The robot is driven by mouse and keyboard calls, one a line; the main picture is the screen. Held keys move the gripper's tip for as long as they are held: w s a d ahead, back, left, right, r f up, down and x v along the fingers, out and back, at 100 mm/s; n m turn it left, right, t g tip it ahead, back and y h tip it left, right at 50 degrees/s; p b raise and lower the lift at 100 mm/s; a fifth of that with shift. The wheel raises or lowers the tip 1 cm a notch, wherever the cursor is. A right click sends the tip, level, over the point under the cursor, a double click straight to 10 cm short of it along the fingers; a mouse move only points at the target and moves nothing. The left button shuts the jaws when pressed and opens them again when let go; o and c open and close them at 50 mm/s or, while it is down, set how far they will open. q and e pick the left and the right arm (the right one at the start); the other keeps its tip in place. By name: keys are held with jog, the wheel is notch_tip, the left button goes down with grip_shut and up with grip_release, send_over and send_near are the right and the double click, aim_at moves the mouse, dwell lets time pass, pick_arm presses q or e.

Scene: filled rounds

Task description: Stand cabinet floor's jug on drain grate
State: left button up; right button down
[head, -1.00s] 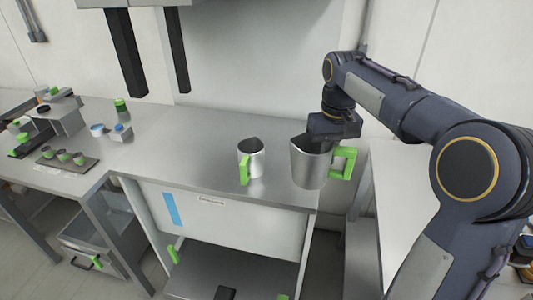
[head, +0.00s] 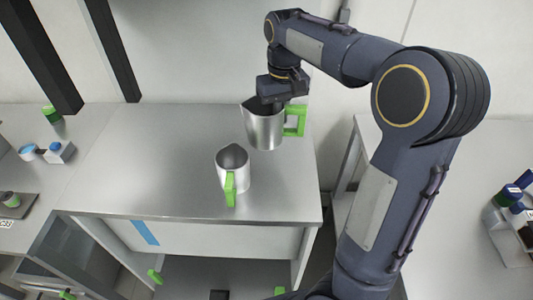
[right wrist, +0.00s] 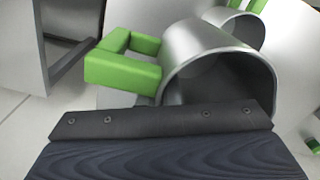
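A larger steel jug (head: 264,130) with a green handle hangs at my right gripper (head: 270,104), over the back right of the steel counter (head: 130,180). The gripper is at the jug's rim and the jug moves with it; the fingertips are hidden. I cannot tell whether its base touches the counter. The right wrist view shows this jug (right wrist: 205,50) with its open mouth just past the gripper body. A smaller steel jug (head: 233,162) with a green handle stands upright on the counter in front and to the left. My left gripper is out of view.
Below the counter an open cabinet floor (head: 190,275) shows green handles and a small dark item. A blue-and-white box (head: 60,152) and a green-topped container (head: 53,116) stand on the left counter. The middle left of the steel counter is clear.

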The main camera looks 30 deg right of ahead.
notch_tip(320, 180, down, 14)
jog(key=shift+f, duration=0.25)
dwell(0.3)
jog(key=c, duration=2.1)
grip_release()
jog(key=shift+f, duration=0.2)
jog(key=o, duration=0.5)
jog(key=shift+r, duration=0.1)
